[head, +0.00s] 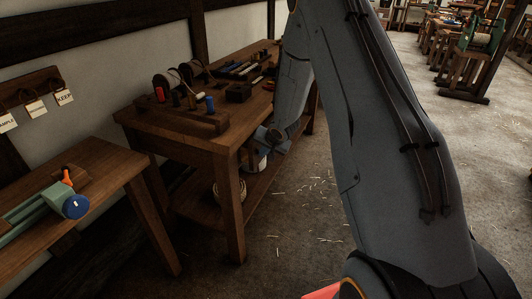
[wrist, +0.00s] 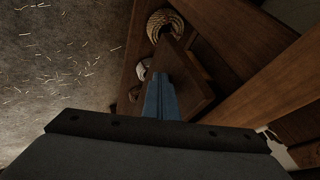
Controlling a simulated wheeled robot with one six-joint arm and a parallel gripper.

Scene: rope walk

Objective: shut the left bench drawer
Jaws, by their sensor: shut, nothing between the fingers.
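The wooden bench (head: 150,122) stands left of centre in the head view, with its open front facing right. My gripper (head: 262,134) is at that front, just below the top's edge. In the wrist view my gripper (wrist: 160,80) is shut and empty, its blue-grey fingers together. A brown wooden box-like part (wrist: 195,92), which looks like a bench drawer standing out from the front, lies right beside and beyond the fingertips. I cannot tell whether they touch it. In the head view my gripper and arm hide most of the drawer area.
A rope coil (wrist: 165,24) sits on the lower shelf (head: 262,186), near a white pail (head: 258,162). Spools and tools cover the bench top. Another table (head: 110,180) with a green device (head: 38,208) stands at left. The straw-strewn floor (head: 300,215) before the bench is clear.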

